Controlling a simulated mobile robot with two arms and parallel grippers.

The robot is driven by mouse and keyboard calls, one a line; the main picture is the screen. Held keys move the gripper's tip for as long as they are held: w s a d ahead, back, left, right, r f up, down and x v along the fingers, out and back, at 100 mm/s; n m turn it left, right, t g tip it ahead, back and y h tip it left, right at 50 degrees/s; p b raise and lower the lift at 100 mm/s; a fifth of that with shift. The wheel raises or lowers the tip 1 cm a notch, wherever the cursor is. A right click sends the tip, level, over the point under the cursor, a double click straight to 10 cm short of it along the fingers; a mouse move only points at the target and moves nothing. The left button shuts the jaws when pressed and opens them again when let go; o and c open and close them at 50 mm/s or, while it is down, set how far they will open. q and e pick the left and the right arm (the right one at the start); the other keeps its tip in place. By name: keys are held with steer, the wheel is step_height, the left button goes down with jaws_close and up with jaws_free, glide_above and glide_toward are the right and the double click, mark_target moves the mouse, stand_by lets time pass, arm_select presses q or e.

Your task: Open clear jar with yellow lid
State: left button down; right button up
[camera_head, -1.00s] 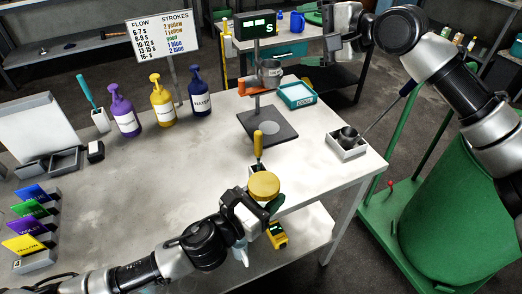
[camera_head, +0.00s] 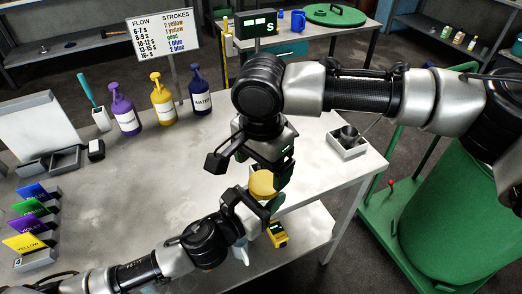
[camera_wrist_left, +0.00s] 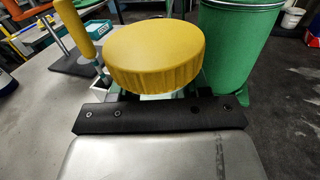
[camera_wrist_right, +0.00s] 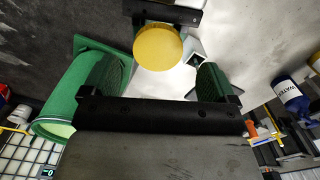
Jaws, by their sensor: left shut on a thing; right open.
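The yellow lid (camera_head: 264,184) sits on the jar, near the front right edge of the table (camera_head: 140,215). My left gripper (camera_head: 262,212) is shut on the jar below the lid; the jar's clear body is mostly hidden. The lid fills the middle of the left wrist view (camera_wrist_left: 155,55). My right gripper (camera_head: 262,170) is open and points down just above the lid. In the right wrist view the lid (camera_wrist_right: 158,46) shows between and beyond the two fingers (camera_wrist_right: 160,80), apart from them.
Purple (camera_head: 122,115), yellow (camera_head: 162,103) and blue (camera_head: 199,93) pump bottles stand at the back. A small tray with a dark cup (camera_head: 347,140) is at the right. Coloured cards (camera_head: 35,215) stand at the left. A green drum (camera_head: 435,225) stands beyond the table. The table's middle left is clear.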

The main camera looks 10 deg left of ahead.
mark_target(262, 182)
steer(key=shift+f, duration=2.45)
